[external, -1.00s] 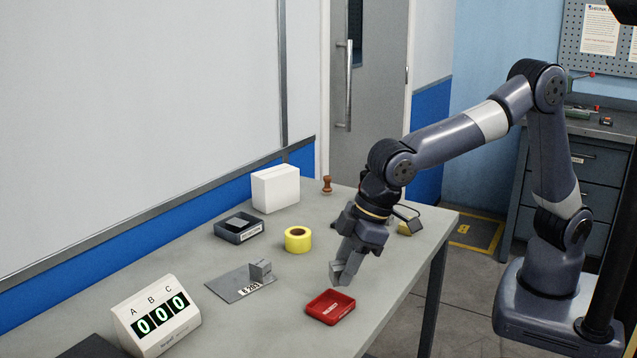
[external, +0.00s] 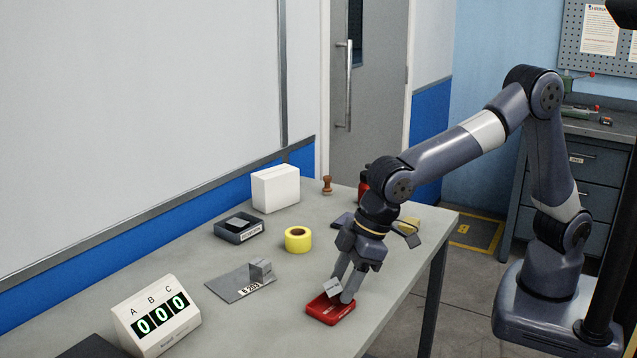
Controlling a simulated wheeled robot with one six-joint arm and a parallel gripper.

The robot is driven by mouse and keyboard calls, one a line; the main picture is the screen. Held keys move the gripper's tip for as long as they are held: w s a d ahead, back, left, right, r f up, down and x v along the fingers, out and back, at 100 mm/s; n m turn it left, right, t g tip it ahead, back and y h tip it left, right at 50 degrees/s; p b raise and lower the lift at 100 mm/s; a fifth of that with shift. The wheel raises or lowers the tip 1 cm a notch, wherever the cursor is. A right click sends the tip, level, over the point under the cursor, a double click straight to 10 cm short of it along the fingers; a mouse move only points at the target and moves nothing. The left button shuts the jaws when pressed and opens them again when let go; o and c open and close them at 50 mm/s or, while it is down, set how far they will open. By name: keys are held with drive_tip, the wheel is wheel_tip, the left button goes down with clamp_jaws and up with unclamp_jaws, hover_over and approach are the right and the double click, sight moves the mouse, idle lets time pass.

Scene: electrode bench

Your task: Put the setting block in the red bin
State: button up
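The red bin (external: 330,311) is a small shallow tray near the front edge of the table. A small light grey block (external: 331,288), which looks like the setting block, is tilted at the bin's back part, within its outline; whether it rests on the bin floor is hard to tell. My gripper (external: 343,287) points down over the bin. Its two fingers are spread apart, with the block beside and partly between their tips. It looks open, no longer clamped on the block.
Another grey block (external: 260,270) stands on a labelled grey plate (external: 232,285) left of the bin. Behind are yellow tape (external: 298,239), a dark tray (external: 239,233), a white box (external: 275,190) and a brown stamp (external: 327,185). A counter display (external: 157,318) stands front left.

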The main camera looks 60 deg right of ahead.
drive_tip(key=shift+r, duration=0.25)
drive_tip(key=p+v, duration=0.1)
drive_tip(key=v, duration=1.1)
drive_tip(key=shift+r, duration=0.3)
drive_tip(key=shift+o, duration=0.2)
